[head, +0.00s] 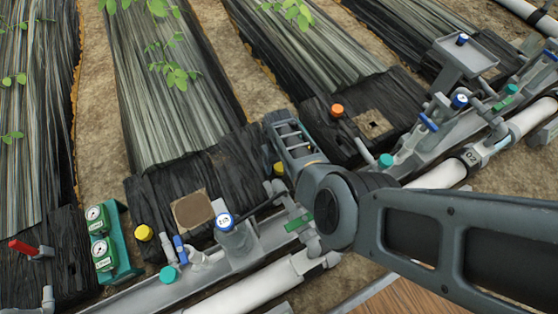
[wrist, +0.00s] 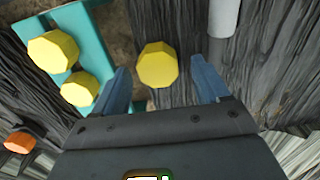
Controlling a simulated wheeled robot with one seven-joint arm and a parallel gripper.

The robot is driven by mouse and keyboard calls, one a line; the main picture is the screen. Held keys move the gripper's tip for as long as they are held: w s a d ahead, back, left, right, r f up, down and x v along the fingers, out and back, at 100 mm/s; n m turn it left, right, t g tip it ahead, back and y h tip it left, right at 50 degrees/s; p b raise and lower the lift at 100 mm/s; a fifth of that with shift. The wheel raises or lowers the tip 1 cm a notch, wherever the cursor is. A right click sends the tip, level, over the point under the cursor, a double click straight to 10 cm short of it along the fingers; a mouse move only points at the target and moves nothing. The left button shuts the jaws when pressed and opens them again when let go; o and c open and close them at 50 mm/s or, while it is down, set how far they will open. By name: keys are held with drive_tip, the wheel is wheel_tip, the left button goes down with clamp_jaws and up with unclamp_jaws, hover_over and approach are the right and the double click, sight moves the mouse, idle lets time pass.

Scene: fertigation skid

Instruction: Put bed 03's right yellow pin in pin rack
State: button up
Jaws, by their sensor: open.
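My gripper (wrist: 159,88) is open in the wrist view, its two blue-grey fingers apart. A yellow pin (wrist: 157,65) shows in the gap between the fingertips; I cannot tell how far below them it is. Two more yellow pins (wrist: 51,52) (wrist: 80,89) show at the left, on or over a teal strip (wrist: 92,22) that may be the pin rack. In the head view a yellow pin (head: 279,168) shows just left of my gripper (head: 290,140), and my arm hides much of this spot. Another yellow pin (head: 144,232) stands farther left.
An orange knob (head: 337,110) stands right of my gripper and also shows in the wrist view (wrist: 19,141). A grey post (wrist: 223,18) stands beyond the right finger. White pipe (head: 438,175), blue-capped fittings (head: 225,222) and a green gauge board (head: 116,240) line the beds' near ends.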

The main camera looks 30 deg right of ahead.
sight(279, 164)
drive_tip(key=shift+f, duration=0.25)
drive_tip(key=shift+c, duration=0.3)
drive_tip(key=c, duration=1.1)
drive_tip(key=shift+o, duration=0.2)
drive_tip(key=shift+r+p, duration=3)
drive_tip(key=shift+r, duration=0.15)
drive_tip(key=shift+r, duration=0.15)
wheel_tip(279, 164, up, 21)
drive_tip(key=p, duration=2)
